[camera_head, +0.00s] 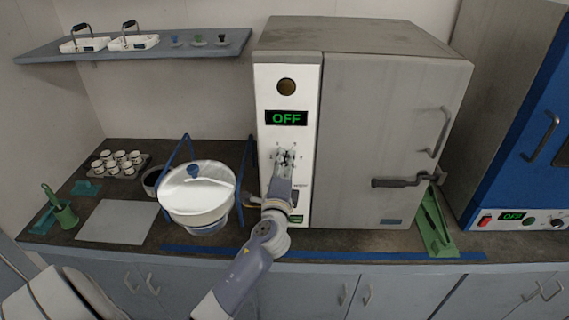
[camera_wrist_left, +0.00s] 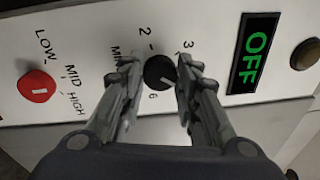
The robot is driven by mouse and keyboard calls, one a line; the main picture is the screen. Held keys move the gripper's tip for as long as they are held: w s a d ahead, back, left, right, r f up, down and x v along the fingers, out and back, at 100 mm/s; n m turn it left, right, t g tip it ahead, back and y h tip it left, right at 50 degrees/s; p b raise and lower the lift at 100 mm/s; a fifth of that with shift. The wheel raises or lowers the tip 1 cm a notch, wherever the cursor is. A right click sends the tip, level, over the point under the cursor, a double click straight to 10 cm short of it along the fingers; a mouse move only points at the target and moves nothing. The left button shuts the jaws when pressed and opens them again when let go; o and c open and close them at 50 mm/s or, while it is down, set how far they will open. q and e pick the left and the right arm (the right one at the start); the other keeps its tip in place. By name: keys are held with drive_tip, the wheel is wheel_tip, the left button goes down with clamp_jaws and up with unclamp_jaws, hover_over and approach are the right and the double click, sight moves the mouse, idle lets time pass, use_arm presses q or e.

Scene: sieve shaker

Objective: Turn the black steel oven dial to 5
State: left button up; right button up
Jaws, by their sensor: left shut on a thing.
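The oven (camera_head: 380,130) is a grey steel box with a white control panel on its left side. Its green display (camera_head: 286,118) reads OFF, also in the wrist view (camera_wrist_left: 253,52). The black dial (camera_wrist_left: 159,71) shows in the left wrist view with the marks MIN, 2, 3 and 6 around it. A pale line on the dial points toward the lower right of that picture, near the 6. My left gripper (camera_wrist_left: 156,82) has its fingers on both sides of the dial, shut on it. In the head view the left gripper (camera_head: 285,158) hides the dial.
A red knob (camera_wrist_left: 38,87) marked LOW, MID, HIGH sits beside the dial on the panel. A white-lidded pot (camera_head: 197,197) with blue handles stands left of the oven.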

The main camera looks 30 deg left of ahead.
use_arm(q)
drive_tip(key=shift+a+r, duration=0.15)
drive_tip(key=shift+r, duration=0.2)
drive_tip(key=o, duration=1.1)
drive_tip(key=shift+w+f, duration=0.15)
drive_tip(key=shift+f, duration=0.1)
drive_tip(key=v, duration=1.2)
